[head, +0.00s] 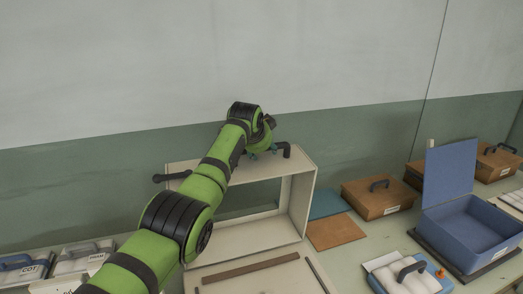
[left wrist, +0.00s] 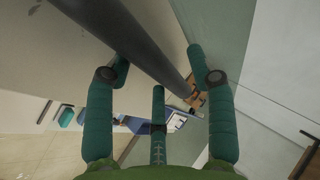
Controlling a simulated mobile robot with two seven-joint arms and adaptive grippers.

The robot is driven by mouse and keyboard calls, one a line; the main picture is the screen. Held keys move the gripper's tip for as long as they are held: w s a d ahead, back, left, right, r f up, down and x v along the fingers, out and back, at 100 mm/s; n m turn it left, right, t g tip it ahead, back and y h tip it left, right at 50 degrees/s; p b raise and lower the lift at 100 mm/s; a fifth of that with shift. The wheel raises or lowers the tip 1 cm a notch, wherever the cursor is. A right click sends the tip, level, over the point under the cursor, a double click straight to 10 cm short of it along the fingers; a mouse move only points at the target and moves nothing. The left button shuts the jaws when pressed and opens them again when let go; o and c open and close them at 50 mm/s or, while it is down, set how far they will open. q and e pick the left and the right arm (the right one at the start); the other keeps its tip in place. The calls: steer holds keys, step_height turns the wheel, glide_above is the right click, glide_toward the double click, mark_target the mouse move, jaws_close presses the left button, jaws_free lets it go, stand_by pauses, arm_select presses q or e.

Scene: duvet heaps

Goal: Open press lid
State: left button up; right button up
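The press is cream-coloured. Its lid (head: 299,205), an open box-like frame, stands upright behind the low base (head: 213,277). A dark handle bar (head: 172,177) shows at the lid's top left, with a dark bent end at its top right; my arm hides the part between. My left gripper (head: 262,152) is at the lid's top edge near the right end, partly hidden by its wrist. In the left wrist view its teal fingers (left wrist: 160,76) are spread apart, with a thick dark bar (left wrist: 140,40) passing between them. Whether they touch it is unclear. My right gripper is out of view.
A brown box (head: 377,200) and an open blue box (head: 478,228) stand on the table right of the press. Labelled bundles (head: 82,262) sit at left. A wall (head: 90,185) is close behind.

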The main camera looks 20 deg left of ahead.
arm_select(q)
steer(key=shift+s+f, duration=0.1)
steer(key=v, duration=1.2)
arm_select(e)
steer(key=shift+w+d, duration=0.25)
